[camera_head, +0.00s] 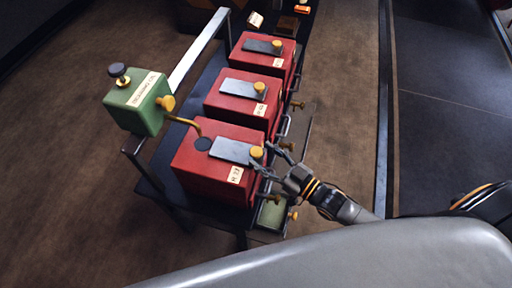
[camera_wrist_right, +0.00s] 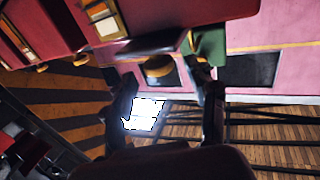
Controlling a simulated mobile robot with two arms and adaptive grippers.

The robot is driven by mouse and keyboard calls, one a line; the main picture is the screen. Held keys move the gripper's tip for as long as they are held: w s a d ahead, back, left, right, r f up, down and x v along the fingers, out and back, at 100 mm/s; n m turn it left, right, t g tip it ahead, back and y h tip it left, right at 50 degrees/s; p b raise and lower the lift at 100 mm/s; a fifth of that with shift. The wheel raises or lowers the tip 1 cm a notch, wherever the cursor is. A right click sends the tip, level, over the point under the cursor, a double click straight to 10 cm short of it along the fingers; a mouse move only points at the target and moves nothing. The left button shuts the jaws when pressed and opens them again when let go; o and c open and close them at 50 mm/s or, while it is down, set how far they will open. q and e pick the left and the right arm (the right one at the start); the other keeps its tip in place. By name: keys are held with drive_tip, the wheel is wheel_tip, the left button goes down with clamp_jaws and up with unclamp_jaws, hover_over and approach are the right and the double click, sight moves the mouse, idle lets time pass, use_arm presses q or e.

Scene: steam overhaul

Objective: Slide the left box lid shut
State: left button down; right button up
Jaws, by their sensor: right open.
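Three red boxes stand in a row, each with a grey lid and a yellow knob. The nearest red box (camera_head: 196,172) has its grey lid (camera_head: 231,150) off to the right, leaving a round dark hole (camera_head: 203,144) uncovered. The lid's yellow knob (camera_head: 257,153) is at its right end. My right gripper (camera_head: 270,160) is open at that knob. In the right wrist view, the knob (camera_wrist_right: 158,66) shows between the spread fingertips; contact cannot be told. My left gripper is not in view.
A green oil can (camera_head: 138,104) stands left of the nearest box, its brass spout (camera_head: 184,121) reaching to the hole. The middle box (camera_head: 217,105) and far box (camera_head: 242,60) have grey lids on top. Handles and brass taps line the right side. Brown floor is free at left.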

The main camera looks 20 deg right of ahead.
sight(238, 150)
drive_tip(key=shift+x, duration=1.7)
